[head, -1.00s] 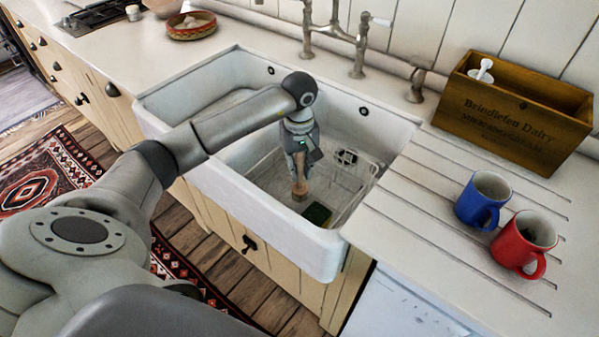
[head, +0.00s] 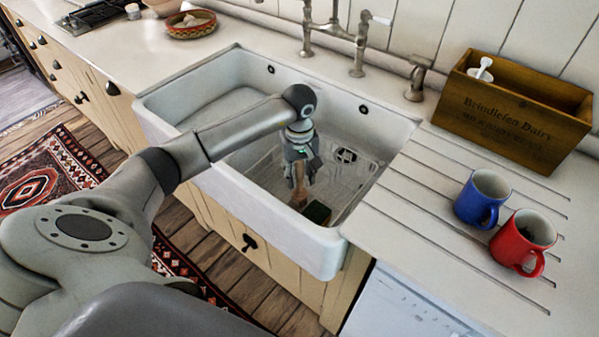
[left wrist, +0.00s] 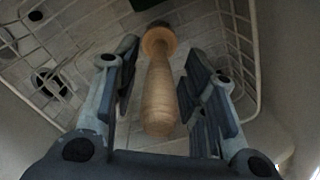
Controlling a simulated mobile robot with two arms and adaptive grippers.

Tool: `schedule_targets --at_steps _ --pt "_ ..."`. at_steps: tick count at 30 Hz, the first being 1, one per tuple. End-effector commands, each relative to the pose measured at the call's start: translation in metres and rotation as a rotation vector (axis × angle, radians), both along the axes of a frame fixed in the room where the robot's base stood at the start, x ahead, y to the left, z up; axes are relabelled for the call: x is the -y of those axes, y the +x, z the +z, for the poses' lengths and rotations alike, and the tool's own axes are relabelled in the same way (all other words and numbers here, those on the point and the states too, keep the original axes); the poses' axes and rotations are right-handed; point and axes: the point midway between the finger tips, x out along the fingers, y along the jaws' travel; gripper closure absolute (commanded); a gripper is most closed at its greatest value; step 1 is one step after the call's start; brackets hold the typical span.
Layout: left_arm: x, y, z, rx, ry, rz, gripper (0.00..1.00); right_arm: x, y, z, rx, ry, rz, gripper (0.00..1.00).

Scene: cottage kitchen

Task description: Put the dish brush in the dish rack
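The dish brush (head: 299,194) has a pale wooden handle and stands roughly upright, head down, inside the wire dish rack (head: 345,187) in the sink. My left gripper (head: 301,172) points down over it. In the left wrist view the brush handle (left wrist: 158,90) lies between the spread fingers of my left gripper (left wrist: 160,85), with gaps on both sides. The wires of the rack (left wrist: 225,45) show around it. The brush's lower end is partly hidden. My right gripper is not in view.
The white sink (head: 205,165) surrounds the rack. A dark green sponge (head: 318,213) lies beside the brush. A blue mug (head: 482,198), a red mug (head: 522,242) and a wooden box (head: 515,115) stand on the right counter. Taps (head: 335,30) rise behind the sink.

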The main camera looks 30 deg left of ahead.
Motion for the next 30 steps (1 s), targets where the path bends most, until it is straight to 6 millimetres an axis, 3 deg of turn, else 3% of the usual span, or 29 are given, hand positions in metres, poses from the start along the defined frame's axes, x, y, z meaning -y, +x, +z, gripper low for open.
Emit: schedule_targets --at_steps 7,15,21,30 --pt "0.000 0.001 0.015 0.004 0.000 0.000 0.61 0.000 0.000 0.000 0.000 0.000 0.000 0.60" --pt "-0.001 0.001 0.074 0.006 0.001 0.000 0.61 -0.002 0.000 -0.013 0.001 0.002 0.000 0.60" --pt "0.000 0.001 0.108 0.003 0.000 0.001 0.61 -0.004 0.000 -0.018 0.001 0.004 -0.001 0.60" --pt "-0.001 0.000 0.123 0.000 0.000 0.000 0.61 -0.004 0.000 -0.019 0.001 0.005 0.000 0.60"
